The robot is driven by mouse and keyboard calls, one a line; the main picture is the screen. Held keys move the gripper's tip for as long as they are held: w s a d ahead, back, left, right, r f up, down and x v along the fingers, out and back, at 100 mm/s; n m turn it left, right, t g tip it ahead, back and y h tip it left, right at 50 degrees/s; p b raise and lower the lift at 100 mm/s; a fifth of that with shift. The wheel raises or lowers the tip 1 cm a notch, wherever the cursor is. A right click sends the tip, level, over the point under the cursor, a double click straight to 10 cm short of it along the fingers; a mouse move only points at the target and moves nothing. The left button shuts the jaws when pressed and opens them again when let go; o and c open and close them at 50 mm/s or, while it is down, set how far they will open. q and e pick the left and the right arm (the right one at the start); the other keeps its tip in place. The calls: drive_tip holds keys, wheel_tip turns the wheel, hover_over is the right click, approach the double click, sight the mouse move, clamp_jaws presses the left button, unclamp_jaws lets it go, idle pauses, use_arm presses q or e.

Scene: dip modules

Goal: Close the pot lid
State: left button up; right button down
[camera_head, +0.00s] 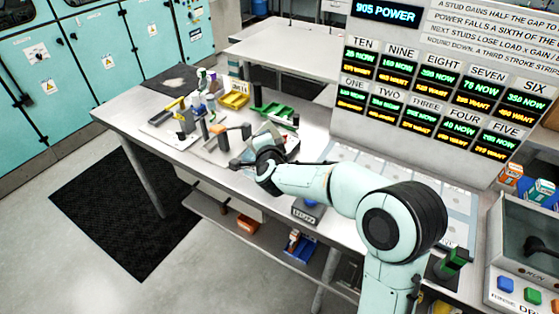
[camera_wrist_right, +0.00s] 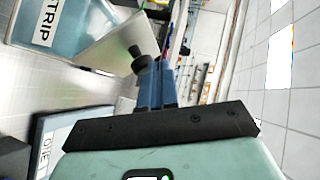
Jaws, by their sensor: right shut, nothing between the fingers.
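In the right wrist view, a pot (camera_wrist_right: 80,20) has a label ending in "TRIP". A pale flat lid (camera_wrist_right: 110,47) stands tilted up beside its opening, so the pot is open. A dark knob (camera_wrist_right: 137,58) sticks out from the lid. My right gripper (camera_wrist_right: 157,72) is shut and empty, its blue fingers close beside the knob; I cannot tell whether they touch it. In the head view, a grey tilted panel, probably the lid (camera_head: 270,133), shows just behind my right wrist. The right fingers are hidden there. My left gripper is not in view.
A second labelled box (camera_wrist_right: 48,140) stands at lower left in the wrist view. The metal workbench (camera_head: 130,115) holds a yellow tray (camera_head: 235,100), a green rack (camera_head: 275,110) and small bottles. A lettered board (camera_head: 440,90) rises behind the bench at right.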

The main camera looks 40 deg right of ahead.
drive_tip(key=shift+w+a+f, duration=0.2)
drive_tip(key=shift+w+a, duration=0.05)
drive_tip(key=shift+w, duration=0.5)
drive_tip(key=shift+w+a+f, duration=0.15)
drive_tip(key=shift+w+a, duration=0.05)
drive_tip(key=shift+w, duration=0.25)
drive_tip(key=shift+w+a+f, duration=0.15)
drive_tip(key=shift+w, duration=0.3)
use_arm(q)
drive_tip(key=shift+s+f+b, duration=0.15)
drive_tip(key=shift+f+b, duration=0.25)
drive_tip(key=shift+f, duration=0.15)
use_arm(e)
drive_tip(key=shift+w+a+f, duration=0.3)
drive_tip(key=shift+w+f, duration=0.2)
drive_tip(key=shift+w, duration=0.2)
drive_tip(key=shift+w+a+f, duration=0.25)
drive_tip(key=shift+w+f, duration=0.2)
drive_tip(key=shift+w, duration=0.2)
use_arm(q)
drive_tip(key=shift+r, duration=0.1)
use_arm(e)
drive_tip(key=shift+r, duration=0.1)
